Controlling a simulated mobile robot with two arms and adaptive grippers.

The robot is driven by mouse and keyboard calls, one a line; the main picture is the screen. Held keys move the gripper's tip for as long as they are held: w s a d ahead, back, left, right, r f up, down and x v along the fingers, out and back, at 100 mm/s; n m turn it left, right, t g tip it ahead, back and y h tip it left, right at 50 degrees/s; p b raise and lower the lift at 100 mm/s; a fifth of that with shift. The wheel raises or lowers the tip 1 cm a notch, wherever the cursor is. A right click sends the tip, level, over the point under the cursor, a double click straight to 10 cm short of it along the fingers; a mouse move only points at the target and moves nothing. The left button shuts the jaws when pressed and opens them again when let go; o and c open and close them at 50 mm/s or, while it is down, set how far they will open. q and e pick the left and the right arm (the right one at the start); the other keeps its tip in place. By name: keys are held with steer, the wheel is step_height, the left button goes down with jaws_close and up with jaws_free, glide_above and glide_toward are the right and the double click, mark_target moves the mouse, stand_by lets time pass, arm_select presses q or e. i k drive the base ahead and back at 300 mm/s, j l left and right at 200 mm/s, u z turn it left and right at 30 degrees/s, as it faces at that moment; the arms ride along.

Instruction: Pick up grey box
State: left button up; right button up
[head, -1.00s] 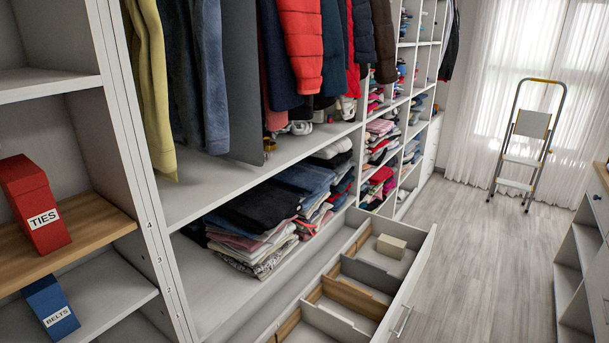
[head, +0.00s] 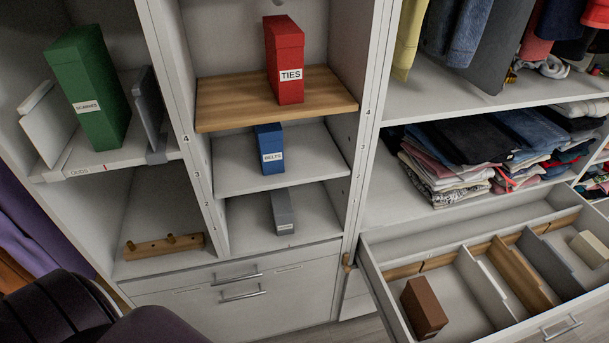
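The grey box (head: 283,212) is small and upright, with a white label near its bottom that is too small to read. It stands on the lowest shelf (head: 248,230) of the middle cubby column, below the blue BELTS box (head: 270,148) and the red TIES box (head: 285,60). Nothing touches it and its front is uncovered. Neither of my grippers is in view.
An open drawer (head: 372,287) with dividers juts out at the right, holding a brown box (head: 424,308) and a cream box (head: 590,249). A green box (head: 88,88) stands at the upper left. A dark rounded shape, unclear to me, fills the lower left corner.

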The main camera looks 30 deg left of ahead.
mark_target(282, 207)
steer(key=u, duration=1.15)
